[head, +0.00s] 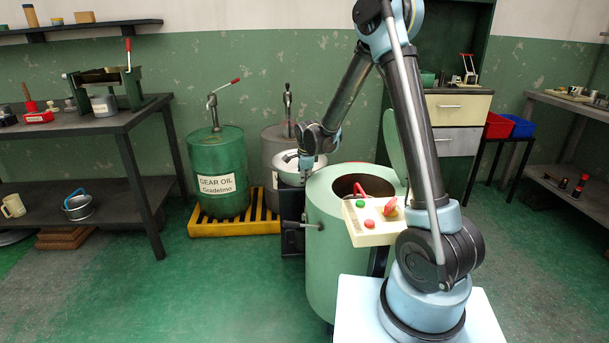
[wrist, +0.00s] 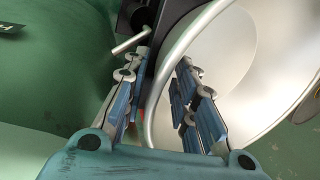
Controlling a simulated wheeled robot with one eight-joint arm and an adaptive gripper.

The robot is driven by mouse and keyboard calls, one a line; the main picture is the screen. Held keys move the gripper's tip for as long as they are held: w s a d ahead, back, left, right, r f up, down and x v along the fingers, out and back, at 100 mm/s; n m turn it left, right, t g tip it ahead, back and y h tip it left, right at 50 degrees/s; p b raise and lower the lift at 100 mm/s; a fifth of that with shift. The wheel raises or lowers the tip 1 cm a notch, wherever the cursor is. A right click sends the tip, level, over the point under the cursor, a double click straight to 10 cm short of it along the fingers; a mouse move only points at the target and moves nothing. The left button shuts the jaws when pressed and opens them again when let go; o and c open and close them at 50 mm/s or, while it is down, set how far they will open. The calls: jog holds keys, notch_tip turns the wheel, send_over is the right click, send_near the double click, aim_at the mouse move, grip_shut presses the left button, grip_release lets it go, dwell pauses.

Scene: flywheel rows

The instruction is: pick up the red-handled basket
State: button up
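A red curved piece (head: 361,188) shows in the opening of the green round tub (head: 325,235) in the head view. It looks like a basket's handle; the basket body is hidden by the tub wall. My gripper (head: 306,166) is small in the head view, pointing down at a silvery round metal vessel or lid (head: 285,160) left of the tub. In the wrist view my gripper (wrist: 158,70) has its fingers apart, with a curved metal rim (wrist: 153,115) running between them in the picture. I cannot tell whether they touch it. A tiny red patch shows behind the rim.
A control box (head: 370,222) with buttons and a red knob sits at the tub's front right. A green gear oil drum (head: 218,170) and a grey drum (head: 272,145) stand on a yellow pallet (head: 232,227). A workbench (head: 125,118) is at left. The left foreground floor is clear.

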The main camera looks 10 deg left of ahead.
aim_at(296, 175)
jog(key=shift+w+f, duration=0.15)
jog(key=shift+f, duration=0.3)
grip_shut()
jog(key=shift+a, duration=0.2)
jog(key=shift+s+a, duration=0.25)
jog(key=shift+a, duration=0.55)
jog(key=shift+s+a, duration=0.25)
jog(key=shift+a, duration=0.55)
jog(key=shift+o, duration=0.3)
grip_release()
